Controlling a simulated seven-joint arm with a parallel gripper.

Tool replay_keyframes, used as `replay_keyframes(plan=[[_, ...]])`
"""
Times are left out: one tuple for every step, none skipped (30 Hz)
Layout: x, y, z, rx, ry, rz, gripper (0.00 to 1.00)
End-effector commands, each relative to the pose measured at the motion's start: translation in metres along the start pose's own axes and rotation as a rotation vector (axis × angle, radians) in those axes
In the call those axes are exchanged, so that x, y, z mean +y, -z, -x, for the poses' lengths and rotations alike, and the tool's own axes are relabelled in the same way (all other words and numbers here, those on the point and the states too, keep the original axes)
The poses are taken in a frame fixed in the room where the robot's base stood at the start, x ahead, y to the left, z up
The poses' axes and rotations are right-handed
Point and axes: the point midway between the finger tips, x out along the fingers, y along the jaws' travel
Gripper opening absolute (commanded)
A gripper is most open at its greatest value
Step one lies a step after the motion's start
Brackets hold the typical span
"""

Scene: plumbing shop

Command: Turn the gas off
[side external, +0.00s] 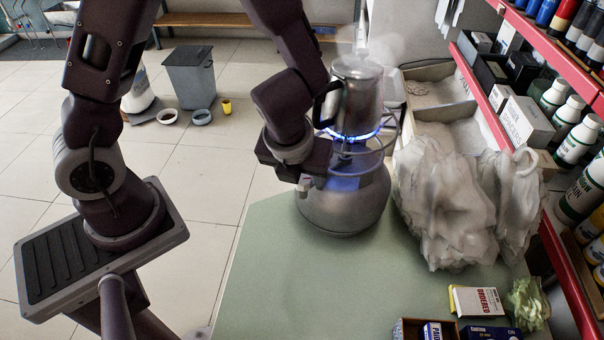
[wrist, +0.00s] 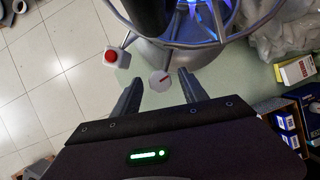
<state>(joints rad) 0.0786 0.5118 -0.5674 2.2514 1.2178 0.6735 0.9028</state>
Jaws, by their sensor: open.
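A grey round-bodied gas stove (side external: 343,205) stands on the green bench, with a metal pot (side external: 357,95) on its ring and blue flames (side external: 352,137) burning under it. In the wrist view the flames (wrist: 226,14) show at the top. A small pale knob (wrist: 160,81) with a red mark sticks out on a stem from the stove. Left of it is a pale block with a red button (wrist: 110,56). My gripper (wrist: 160,88) is open, its fingers either side of the knob in this view; I cannot tell whether they touch it. In the side view my gripper (side external: 318,172) is beside the stove and partly hides it.
Crumpled whitish plastic or cloth (side external: 445,205) lies close to the stove's right. Small boxes (side external: 475,300) sit at the bench's front right. Red shelves with bottles (side external: 560,115) line the right side. The green bench top (side external: 290,275) is clear in front of the stove.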

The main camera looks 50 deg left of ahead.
Motion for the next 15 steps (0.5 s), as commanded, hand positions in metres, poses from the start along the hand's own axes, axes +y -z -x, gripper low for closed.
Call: replay_keyframes(plan=[[0.0, -0.0001, 0.0001, 0.0, 0.0, 0.0, 0.51], [0.0, -0.0001, 0.0002, 0.0, 0.0, 0.0, 0.47], [0.0, -0.0001, 0.0002, 0.0, 0.0, 0.0, 0.39], [0.0, -0.0001, 0.0003, 0.0, 0.0, 0.0, 0.33], [0.0001, -0.0001, 0.0003, 0.0, 0.0, 0.0, 0.27], [0.0, -0.0001, 0.0003, 0.0, 0.0, 0.0, 0.19], [0.0, -0.0001, 0.0003, 0.0, 0.0, 0.0, 0.14], [0.0, -0.0001, 0.0004, 0.0, 0.0, 0.0, 0.08], [0.0, -0.0001, 0.0004, 0.0, 0.0, 0.001, 0.0], [0.0, -0.0001, 0.0004, 0.0, 0.0, 0.001, 0.0], [0.0, -0.0001, 0.0004, 0.0, 0.0, 0.001, 0.0], [0.0, -0.0002, 0.0005, 0.0, 0.0, 0.0, 0.0], [0.0, -0.0002, 0.0005, 0.0, 0.0, -0.001, 0.0], [0.0001, -0.0002, 0.0005, 0.0, 0.001, -0.002, 0.0], [0.0001, -0.0001, 0.0006, 0.0, 0.003, -0.006, 0.0]])
